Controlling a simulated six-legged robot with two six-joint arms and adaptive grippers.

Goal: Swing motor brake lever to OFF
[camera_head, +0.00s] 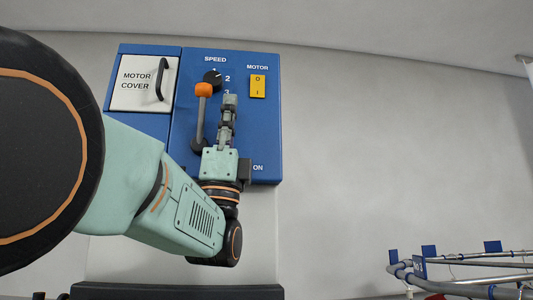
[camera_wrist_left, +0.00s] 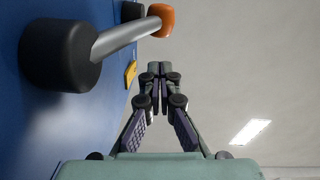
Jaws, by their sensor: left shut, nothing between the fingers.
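The brake lever (camera_head: 200,117) is a grey rod with an orange knob (camera_head: 204,90) on a blue control panel (camera_head: 265,130). It stands nearly upright from a dark round pivot, with the word ON low at its right. My left gripper (camera_head: 230,98) is shut and empty, just right of the rod, its tips near knob height. In the left wrist view the lever's rod (camera_wrist_left: 125,38) runs from its black pivot to the knob at upper left, apart from the shut fingertips (camera_wrist_left: 159,70). The gripper and wrist hide part of the panel. My right gripper is not in view.
A yellow motor switch (camera_head: 258,86) and a black speed knob (camera_head: 212,76) sit on the panel above the gripper. A white motor cover (camera_head: 140,83) with a black handle is at upper left. A rail rack (camera_head: 460,275) stands at lower right. The wall right of the panel is clear.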

